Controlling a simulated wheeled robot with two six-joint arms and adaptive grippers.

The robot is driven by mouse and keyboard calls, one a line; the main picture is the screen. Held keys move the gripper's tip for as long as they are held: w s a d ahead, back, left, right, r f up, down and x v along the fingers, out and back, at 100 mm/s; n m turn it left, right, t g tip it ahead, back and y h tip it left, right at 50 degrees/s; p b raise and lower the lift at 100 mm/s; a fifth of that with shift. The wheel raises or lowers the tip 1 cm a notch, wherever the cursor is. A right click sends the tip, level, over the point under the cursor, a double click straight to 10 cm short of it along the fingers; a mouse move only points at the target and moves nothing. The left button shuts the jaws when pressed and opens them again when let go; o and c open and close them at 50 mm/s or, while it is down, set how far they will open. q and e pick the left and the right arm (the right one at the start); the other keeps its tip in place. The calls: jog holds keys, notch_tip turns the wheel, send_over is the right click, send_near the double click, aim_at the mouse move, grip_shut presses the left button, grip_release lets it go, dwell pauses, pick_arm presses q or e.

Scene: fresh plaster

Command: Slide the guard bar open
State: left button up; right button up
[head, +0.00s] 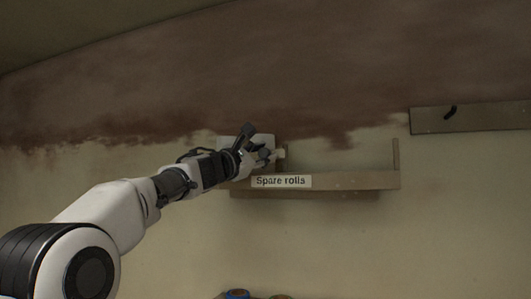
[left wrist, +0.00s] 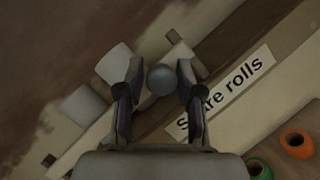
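A wooden rail (head: 350,181) runs along the front of a wall shelf and carries a "Spare rolls" label (head: 281,181). I cannot tell for sure whether this rail is the guard bar. In the left wrist view a round grey knob (left wrist: 161,80) sits between my left gripper's fingers (left wrist: 160,85). The fingers stand apart on both sides of it, with narrow gaps visible. In the head view my left gripper (head: 262,146) is at the shelf's left part, just above the label, and hides that end. My right gripper is not in view.
Pale rolls (left wrist: 82,104) lie beside the left finger. The shelf's right part looks empty, up to an end post (head: 396,155). A board with a dark hook (head: 450,112) is on the wall at right. Orange (left wrist: 297,144) and green (left wrist: 258,169) ringed rolls are below.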

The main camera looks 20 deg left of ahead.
pick_arm(q)
jog(key=shift+o, duration=0.4)
jog(key=shift+w+a+f, duration=0.15)
jog(key=shift+w+a, duration=0.15)
jog(key=shift+a, duration=0.05)
jog(key=shift+s+d, duration=0.1)
jog(key=shift+s, duration=0.55)
jog(key=v, duration=1.1)
jog(key=shift+a, duration=0.35)
jog(key=shift+w+f, duration=0.15)
jog(key=shift+w, duration=0.15)
jog(key=shift+s, duration=0.1)
